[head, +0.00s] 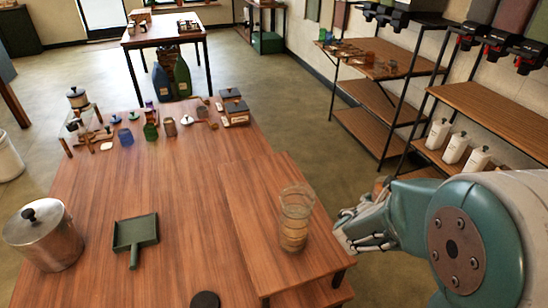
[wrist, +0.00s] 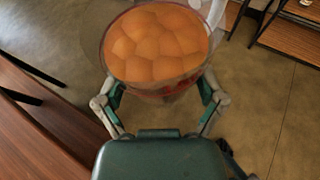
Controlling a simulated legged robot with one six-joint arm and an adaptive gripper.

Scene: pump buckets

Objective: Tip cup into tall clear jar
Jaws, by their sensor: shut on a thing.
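The tall clear jar (head: 295,218) stands upright on a low raised wooden board at the right of the table; I cannot tell whether its banded lower part holds anything. My gripper (head: 362,228) is just right of the jar, past the board's right edge, and apart from it. In the wrist view my gripper (wrist: 158,88) has its two fingers on either side of a round clear cup (wrist: 157,92), shut on it. The cup is filled with orange, rounded lumps (wrist: 157,43). In the head view the cup is hidden or too unclear to make out.
A metal canister (head: 48,240) with a black-knobbed lid and a green dustpan (head: 136,235) lie left of the jar. A black disc (head: 205,300) is near the front edge. Small jars and boxes crowd the far end. The table's middle is clear.

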